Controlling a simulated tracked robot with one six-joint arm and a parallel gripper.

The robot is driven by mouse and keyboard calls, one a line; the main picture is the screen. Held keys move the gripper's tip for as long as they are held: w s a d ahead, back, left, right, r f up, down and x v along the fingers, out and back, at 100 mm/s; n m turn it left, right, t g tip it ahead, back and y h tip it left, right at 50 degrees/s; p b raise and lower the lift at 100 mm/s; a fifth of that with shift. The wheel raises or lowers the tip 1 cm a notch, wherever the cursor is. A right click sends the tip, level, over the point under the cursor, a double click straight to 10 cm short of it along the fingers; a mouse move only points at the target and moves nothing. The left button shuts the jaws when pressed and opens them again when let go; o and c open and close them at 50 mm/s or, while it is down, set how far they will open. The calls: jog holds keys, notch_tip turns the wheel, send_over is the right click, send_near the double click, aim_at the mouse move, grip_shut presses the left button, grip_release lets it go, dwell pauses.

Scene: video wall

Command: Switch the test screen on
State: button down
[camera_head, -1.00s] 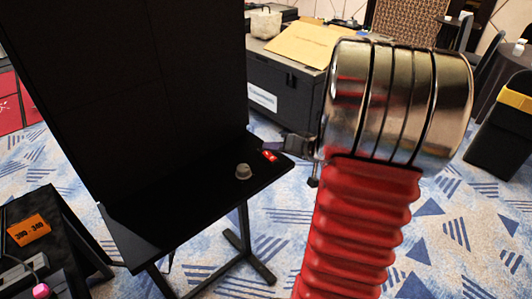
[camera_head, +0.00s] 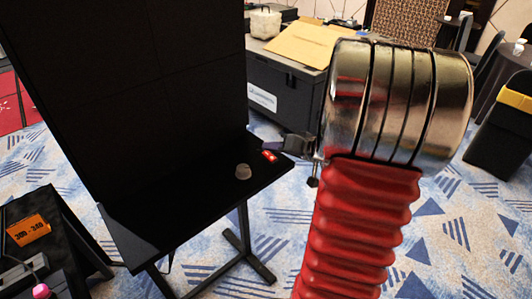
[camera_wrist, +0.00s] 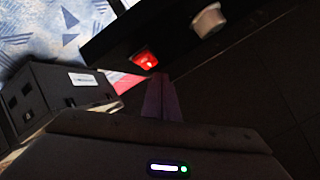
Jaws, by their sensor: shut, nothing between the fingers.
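The test screen (camera_head: 130,85) is a tall black panel at the left of the head view, and its face is dark. A red switch (camera_head: 270,156) sits on the black shelf (camera_head: 190,195) in front of it, near the right end. The switch also shows in the wrist view (camera_wrist: 145,61), with a bright spot on it. My gripper (camera_head: 283,139) is near the shelf's right end, close to the switch, partly hidden by my arm. In the wrist view my shut fingers (camera_wrist: 161,78) point toward the switch, just beside it in the picture. Contact cannot be told.
A grey round knob (camera_head: 243,172) stands on the shelf left of the switch; it also shows in the wrist view (camera_wrist: 208,20). A black case (camera_head: 285,85) with cardboard on top stands behind. A dark table (camera_head: 60,240) with an orange label is at lower left.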

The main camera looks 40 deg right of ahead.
jog(key=shift+w+f, duration=0.25)
jog(key=shift+f, duration=0.45)
dwell(1.3)
jog(key=shift+r, duration=0.1)
jog(key=shift+s+r, duration=0.3)
jog(key=shift+r, duration=0.4)
jog(key=shift+s+r, duration=0.25)
jog(key=shift+r, duration=0.55)
jog(key=shift+s+r, duration=0.25)
jog(key=shift+r, duration=0.55)
jog(key=shift+s+r, duration=0.25)
jog(key=shift+r, duration=0.55)
